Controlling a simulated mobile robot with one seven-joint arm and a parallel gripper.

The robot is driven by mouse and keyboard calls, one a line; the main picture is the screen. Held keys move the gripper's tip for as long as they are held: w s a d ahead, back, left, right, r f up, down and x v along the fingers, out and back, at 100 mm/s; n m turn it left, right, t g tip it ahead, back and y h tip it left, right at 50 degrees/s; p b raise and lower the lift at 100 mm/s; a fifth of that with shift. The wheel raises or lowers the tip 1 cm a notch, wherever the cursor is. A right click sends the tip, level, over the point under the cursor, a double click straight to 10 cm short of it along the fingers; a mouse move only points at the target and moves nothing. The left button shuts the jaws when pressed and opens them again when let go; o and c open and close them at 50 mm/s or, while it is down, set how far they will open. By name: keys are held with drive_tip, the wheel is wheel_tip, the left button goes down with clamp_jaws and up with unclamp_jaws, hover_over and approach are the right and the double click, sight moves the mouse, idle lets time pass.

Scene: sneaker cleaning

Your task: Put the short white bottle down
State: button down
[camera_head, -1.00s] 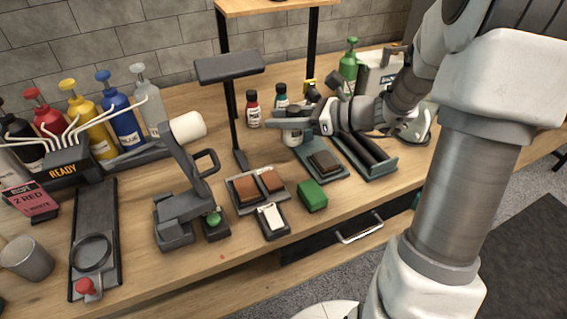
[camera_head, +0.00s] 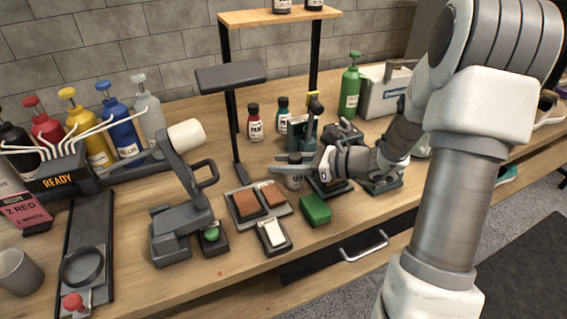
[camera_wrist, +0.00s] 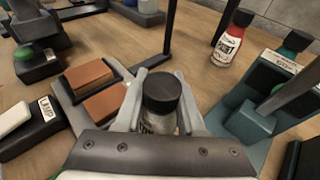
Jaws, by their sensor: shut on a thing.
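The short bottle (camera_head: 294,182) has a dark cap and a pale, greyish body. It stands upright between the fingers of my gripper (camera_head: 292,166), just right of the tray with brown blocks. In the wrist view the bottle (camera_wrist: 160,103) shows its dark cap from above, with one finger of my gripper (camera_wrist: 160,105) on each side. My gripper is shut on it. The lower part of the bottle is mostly hidden by the gripper in the wrist view. I cannot tell whether its base touches the table.
The brown blocks (camera_head: 247,204) lie in a tray at left, with a green block (camera_head: 315,208) in front. A red bottle (camera_head: 255,123) and a teal bottle (camera_head: 283,115) stand behind. A teal stand (camera_wrist: 250,122) is close at right in the wrist view.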

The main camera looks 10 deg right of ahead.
drive_tip(key=c, duration=0.5)
unclamp_jaws()
drive_tip(key=shift+f, duration=0.1)
drive_tip(key=shift+r, duration=0.2)
drive_tip(key=shift+s+d+r, duration=0.15)
drive_tip(key=shift+d, duration=0.15)
drive_tip(key=p+v, duration=0.2)
drive_tip(key=v, duration=0.9)
drive_tip(key=shift+s+d+p, duration=0.1)
drive_tip(key=shift+p, duration=0.25)
